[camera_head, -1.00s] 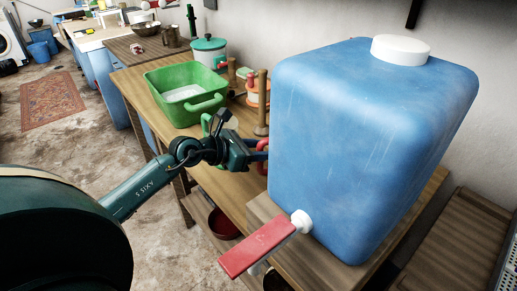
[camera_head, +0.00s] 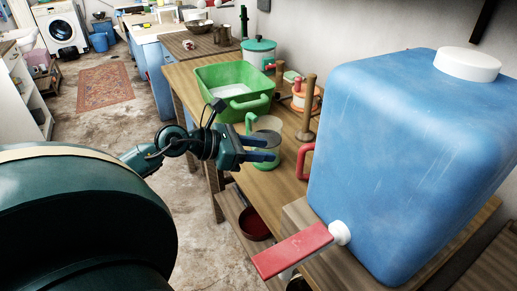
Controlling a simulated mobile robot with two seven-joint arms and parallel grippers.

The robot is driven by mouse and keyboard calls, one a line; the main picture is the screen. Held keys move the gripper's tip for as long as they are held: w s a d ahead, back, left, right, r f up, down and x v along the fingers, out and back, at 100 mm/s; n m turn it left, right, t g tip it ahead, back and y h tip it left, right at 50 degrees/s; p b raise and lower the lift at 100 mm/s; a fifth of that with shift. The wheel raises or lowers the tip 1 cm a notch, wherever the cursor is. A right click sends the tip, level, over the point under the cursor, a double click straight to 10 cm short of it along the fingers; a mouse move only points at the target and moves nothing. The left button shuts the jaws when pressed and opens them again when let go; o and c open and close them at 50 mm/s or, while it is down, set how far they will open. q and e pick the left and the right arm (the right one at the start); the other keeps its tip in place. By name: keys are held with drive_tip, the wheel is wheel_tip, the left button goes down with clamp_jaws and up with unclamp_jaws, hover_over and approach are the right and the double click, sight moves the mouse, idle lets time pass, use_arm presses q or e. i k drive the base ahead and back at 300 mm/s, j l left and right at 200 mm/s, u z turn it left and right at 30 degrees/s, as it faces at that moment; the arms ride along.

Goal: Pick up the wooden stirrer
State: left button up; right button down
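A tall upright wooden rod with a wider foot (camera_head: 308,108) stands on the wooden table, left of the blue tank. A shorter wooden stick (camera_head: 279,72) shows behind it, by the green basin; I cannot tell for sure which one is the stirrer. My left gripper (camera_head: 270,149) reaches in from the left, nearer to me than both. Its two blue fingers are apart, with nothing visibly clamped, and they overlap a green mug (camera_head: 267,125) in the picture. I cannot tell whether they touch it. My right gripper is not in view.
A big blue tank (camera_head: 410,150) with a red tap handle (camera_head: 292,250) fills the right side. A green basin (camera_head: 235,80), a red handle (camera_head: 305,162) and an orange-and-white container (camera_head: 301,98) crowd the table. A dark red bowl (camera_head: 255,225) sits on the shelf below.

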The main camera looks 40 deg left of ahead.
sight(304, 135)
drive_tip(key=k+j, duration=0.75)
drive_tip(key=k, duration=0.1)
